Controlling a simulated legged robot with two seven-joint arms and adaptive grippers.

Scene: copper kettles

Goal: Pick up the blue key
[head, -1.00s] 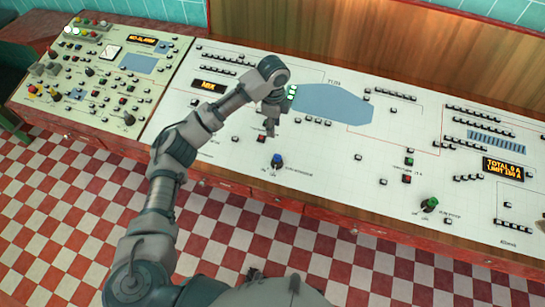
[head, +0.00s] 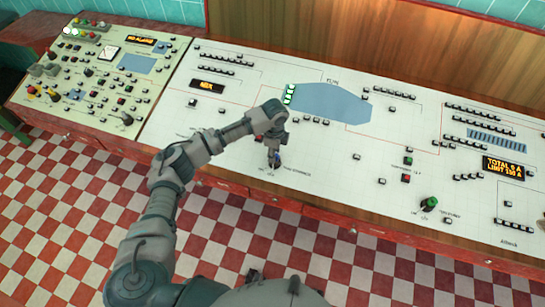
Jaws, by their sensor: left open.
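The blue key (head: 277,159) stands upright in its switch on the white control panel, near the panel's front edge. My left gripper (head: 273,155) points down right at the key and covers most of it, so only a bit of blue shows. The gripper is open. I cannot tell whether its fingers touch the key or sit on both sides of it. My right gripper is out of view.
A green key switch (head: 429,203) stands farther right on the white panel (head: 330,165). Small buttons and a blue display (head: 330,103) lie behind the gripper. A beige panel (head: 100,90) with knobs and levers is at the left. The checkered floor in front is clear.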

